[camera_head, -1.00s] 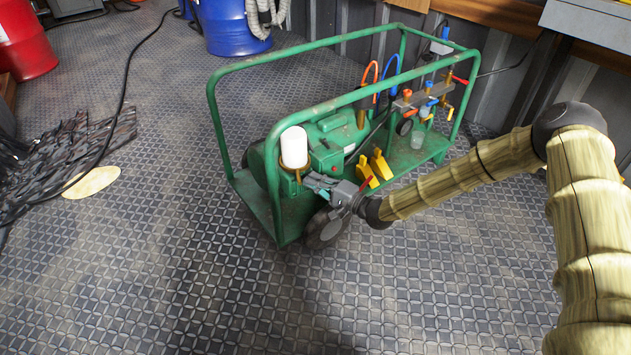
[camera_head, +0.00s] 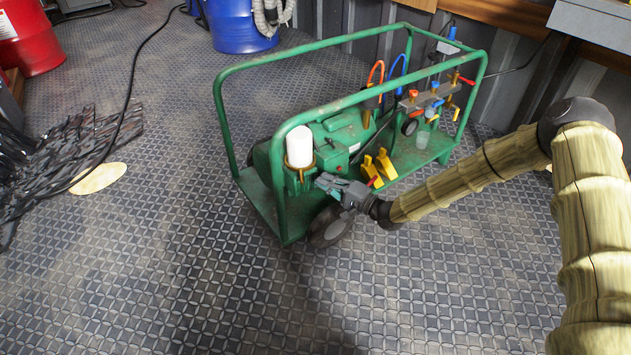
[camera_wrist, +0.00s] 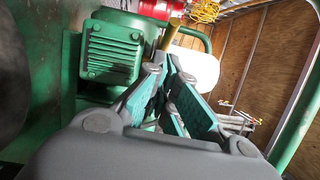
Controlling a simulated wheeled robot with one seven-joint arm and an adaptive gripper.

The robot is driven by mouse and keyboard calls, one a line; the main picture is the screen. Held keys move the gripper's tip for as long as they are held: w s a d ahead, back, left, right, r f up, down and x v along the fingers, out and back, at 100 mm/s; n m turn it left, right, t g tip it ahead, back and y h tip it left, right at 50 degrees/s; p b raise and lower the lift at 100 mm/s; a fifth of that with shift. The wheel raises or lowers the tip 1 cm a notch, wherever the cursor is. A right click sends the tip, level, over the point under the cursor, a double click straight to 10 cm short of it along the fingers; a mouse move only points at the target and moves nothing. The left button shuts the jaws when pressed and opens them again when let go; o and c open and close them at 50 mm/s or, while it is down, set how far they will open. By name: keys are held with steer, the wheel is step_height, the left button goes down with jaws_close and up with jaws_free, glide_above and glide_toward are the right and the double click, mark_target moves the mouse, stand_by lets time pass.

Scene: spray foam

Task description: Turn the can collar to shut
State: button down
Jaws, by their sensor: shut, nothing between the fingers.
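The white can (camera_head: 299,146) stands upright in a brass collar (camera_head: 300,166) on the near end post of a green machine frame. In the wrist view the white can (camera_wrist: 197,66) shows behind the fingers, and part of the brass collar (camera_wrist: 171,34) shows beside it. My gripper (camera_head: 320,178) is just right of and slightly below the collar, pointing at it. Its teal-padded fingers (camera_wrist: 168,78) are shut and empty. Whether the fingertips touch the collar cannot be told. The collar's far side is hidden.
The green tube frame (camera_head: 345,100) surrounds the machine, with a wheel (camera_head: 330,228) below my gripper. Yellow wedges (camera_head: 378,165) and a valve manifold (camera_head: 425,100) are to the right. The floor in front is clear.

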steer(key=p+v, duration=0.4)
steer(key=v, duration=0.6)
steer(key=shift+s, duration=0.3)
